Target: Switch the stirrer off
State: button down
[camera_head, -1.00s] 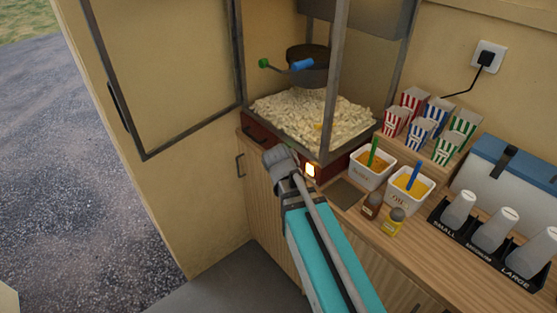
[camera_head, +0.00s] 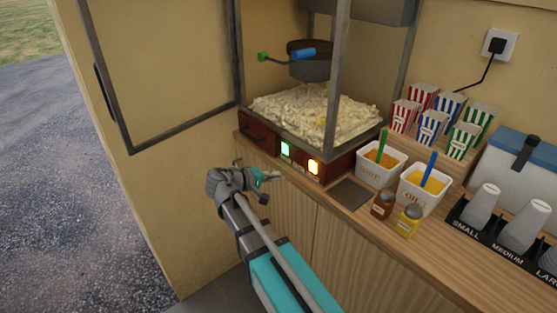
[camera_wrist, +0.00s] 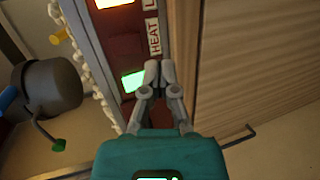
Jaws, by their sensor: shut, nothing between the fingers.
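The popcorn machine's dark red front panel (camera_head: 262,136) carries a green-lit switch (camera_head: 285,149) on the left and an orange-lit switch (camera_head: 313,167) on the right. In the wrist view the green switch (camera_wrist: 133,80) glows just left of my fingertips. A label reading HEAT (camera_wrist: 154,36) lies between the two lights; the green switch's label is not visible, perhaps behind my fingers. My gripper (camera_head: 276,175) is shut and empty, in front of and below the green switch. It also shows in the wrist view (camera_wrist: 160,72); contact with the panel cannot be told.
The machine's glass door (camera_head: 170,75) stands open at left. A dark kettle (camera_head: 312,66) hangs above the popcorn (camera_head: 320,112). White tubs (camera_head: 380,166), bottles (camera_head: 382,204) and striped boxes stand on the counter to the right. Space before the cabinet is free.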

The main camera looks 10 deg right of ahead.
aim_at(284, 147)
jog(key=w+a+r+n+t+h+b, duration=0.1)
jog(key=w+a+t+h+b, duration=0.2)
jog(key=a, duration=0.6)
jog(key=shift+n+t+b, duration=0.3)
jog(key=shift+t+b, duration=0.2)
jog(key=shift+b, duration=0.75)
jog(key=shift+d+r, duration=0.1)
jog(key=shift+d, duration=0.05)
jog(key=shift+p+x, duration=0.85)
jog(key=shift+x, duration=6.1)
jog(key=shift+s+d+r, duration=0.1)
jog(key=shift+r, duration=0.1)
jog(key=shift+d, duration=0.15)
jog(key=shift+a, duration=0.25)
